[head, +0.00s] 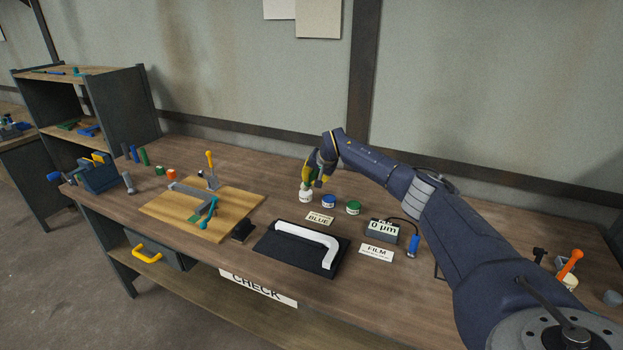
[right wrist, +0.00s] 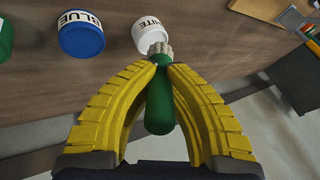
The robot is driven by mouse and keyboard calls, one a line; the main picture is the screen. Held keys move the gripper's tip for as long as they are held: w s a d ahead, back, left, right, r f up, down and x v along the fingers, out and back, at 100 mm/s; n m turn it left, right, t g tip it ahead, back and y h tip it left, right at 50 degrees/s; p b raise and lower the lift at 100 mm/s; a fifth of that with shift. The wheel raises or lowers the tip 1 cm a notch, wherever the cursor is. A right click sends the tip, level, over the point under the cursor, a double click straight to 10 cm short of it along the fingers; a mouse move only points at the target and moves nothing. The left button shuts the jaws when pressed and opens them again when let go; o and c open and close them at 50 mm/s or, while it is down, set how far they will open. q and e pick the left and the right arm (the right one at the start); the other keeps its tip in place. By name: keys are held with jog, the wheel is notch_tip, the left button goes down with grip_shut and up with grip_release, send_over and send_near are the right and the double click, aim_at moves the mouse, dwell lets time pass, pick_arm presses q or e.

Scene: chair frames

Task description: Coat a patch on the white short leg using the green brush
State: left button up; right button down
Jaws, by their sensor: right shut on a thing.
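The white short leg (head: 318,237), a bent white bar, lies on a black mat (head: 295,262) at the front middle of the bench. My right gripper (head: 318,180) is behind it, over the row of paint pots. Its yellow fingers (right wrist: 160,68) are shut on the green brush (right wrist: 159,105). The brush's pale head points at the white pot (right wrist: 150,35) and overlaps it in the right wrist view; I cannot tell whether it is inside or above. The white pot (head: 306,194) also shows in the head view, just below the gripper. My left gripper is not in view.
A blue pot (head: 328,201) and a green pot (head: 353,207) stand right of the white one. A BLUE card (head: 320,217), a FILM card (head: 376,252) and a gauge box (head: 384,231) lie near the mat. A wooden board (head: 235,215) with tools is at left.

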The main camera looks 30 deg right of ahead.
jog(key=shift+f, duration=0.5)
dwell(0.8)
jog(key=shift+r, duration=3.55)
